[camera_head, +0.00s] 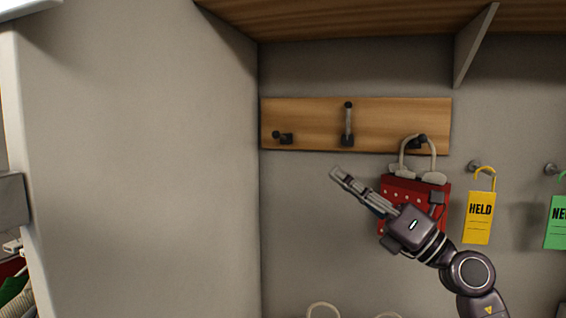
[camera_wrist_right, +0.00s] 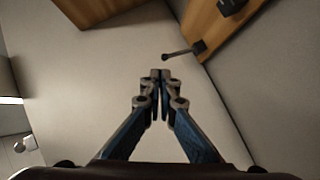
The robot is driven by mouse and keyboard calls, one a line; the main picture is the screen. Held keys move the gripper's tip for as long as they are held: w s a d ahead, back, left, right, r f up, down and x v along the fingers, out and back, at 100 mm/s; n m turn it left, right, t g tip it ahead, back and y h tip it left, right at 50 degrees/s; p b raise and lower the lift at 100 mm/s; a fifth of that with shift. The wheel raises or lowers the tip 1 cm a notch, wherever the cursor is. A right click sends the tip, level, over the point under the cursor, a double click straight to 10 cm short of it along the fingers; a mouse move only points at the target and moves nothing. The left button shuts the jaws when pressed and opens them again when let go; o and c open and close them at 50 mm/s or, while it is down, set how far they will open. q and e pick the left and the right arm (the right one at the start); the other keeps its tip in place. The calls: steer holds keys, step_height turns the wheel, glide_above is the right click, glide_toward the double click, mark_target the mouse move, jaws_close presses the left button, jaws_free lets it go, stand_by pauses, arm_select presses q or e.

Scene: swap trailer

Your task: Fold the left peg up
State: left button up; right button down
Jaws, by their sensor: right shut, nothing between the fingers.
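A wooden board (camera_head: 310,112) on the wall carries three dark pegs. The left peg (camera_head: 283,138) sticks out from the board, its knob end towards me and slightly left. The middle peg (camera_head: 348,124) stands upright against the board. My right gripper (camera_head: 335,172) is shut and empty, below the board and to the lower right of the left peg, apart from it. In the right wrist view the closed fingertips (camera_wrist_right: 160,74) are near a peg (camera_wrist_right: 184,51) that juts from the board (camera_wrist_right: 212,28), with a gap between them. My left gripper is out of view.
A red bag (camera_head: 402,187) hangs from the right peg (camera_head: 417,141), partly behind my right arm. A yellow HELD tag (camera_head: 479,218) and a green tag (camera_head: 557,222) hang further right. A wooden shelf (camera_head: 350,15) is above; a side wall (camera_head: 150,150) stands left.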

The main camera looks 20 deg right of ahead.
steer(key=f, duration=0.1)
steer(key=p, duration=0.6)
glide_toward(279, 137)
steer(key=x, duration=0.5)
steer(key=shift+w+a+r, duration=0.15)
steer(key=shift+w+r, duration=0.1)
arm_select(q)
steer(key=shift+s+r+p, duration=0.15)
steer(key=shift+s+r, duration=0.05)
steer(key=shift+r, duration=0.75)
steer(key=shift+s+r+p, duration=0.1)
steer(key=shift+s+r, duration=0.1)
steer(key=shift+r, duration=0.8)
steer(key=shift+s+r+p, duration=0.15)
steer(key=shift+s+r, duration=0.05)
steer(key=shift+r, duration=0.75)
arm_select(e)
steer(key=shift+w+a+r, duration=0.2)
steer(key=shift+w+a, duration=0.2)
steer(key=shift+w, duration=0.1)
steer(key=shift+d, duration=0.1)
